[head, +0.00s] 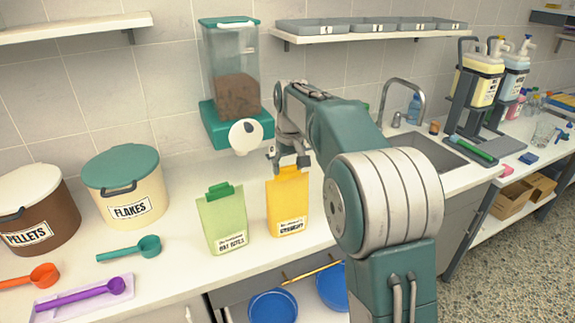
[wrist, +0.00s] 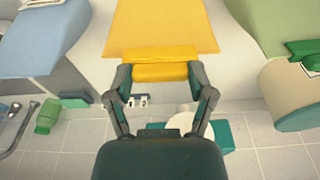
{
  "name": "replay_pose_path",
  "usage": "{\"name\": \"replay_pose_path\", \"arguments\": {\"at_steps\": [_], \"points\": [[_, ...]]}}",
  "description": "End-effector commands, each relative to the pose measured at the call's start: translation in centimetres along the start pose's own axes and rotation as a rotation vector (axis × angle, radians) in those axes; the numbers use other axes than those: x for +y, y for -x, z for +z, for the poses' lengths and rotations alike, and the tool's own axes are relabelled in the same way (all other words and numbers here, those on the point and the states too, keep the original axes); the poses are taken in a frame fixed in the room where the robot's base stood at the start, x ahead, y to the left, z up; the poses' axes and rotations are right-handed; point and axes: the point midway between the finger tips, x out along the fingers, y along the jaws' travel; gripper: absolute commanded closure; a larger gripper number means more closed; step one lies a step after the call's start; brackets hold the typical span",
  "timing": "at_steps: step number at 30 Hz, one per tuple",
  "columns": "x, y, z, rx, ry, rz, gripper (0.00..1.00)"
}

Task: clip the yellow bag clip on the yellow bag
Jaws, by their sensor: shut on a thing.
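The yellow bag (head: 287,203) stands upright on the counter; its face and top edge also show in the wrist view (wrist: 165,28). My gripper (head: 289,157) is right over the bag's top. In the wrist view my gripper (wrist: 160,74) has its two fingers at the ends of the yellow bag clip (wrist: 160,71), shut on it. The clip lies along the bag's top edge and looks level with it. I cannot tell whether it grips the bag.
A green bag (head: 224,222) with a green clip (head: 219,189) stands just left of the yellow bag. A food dispenser (head: 234,90) is behind, a flakes tub (head: 125,185) at left, a sink (head: 432,150) at right. Blue bowls (head: 273,305) sit below the counter.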

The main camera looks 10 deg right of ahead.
Motion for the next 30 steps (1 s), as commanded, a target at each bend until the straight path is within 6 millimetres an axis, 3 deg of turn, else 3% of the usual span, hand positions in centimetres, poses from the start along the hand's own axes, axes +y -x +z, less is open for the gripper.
{"name": "replay_pose_path", "arguments": {"at_steps": [30], "points": [[0.0,-0.69,0.09,0.0,0.0,0.0,0.7]]}}
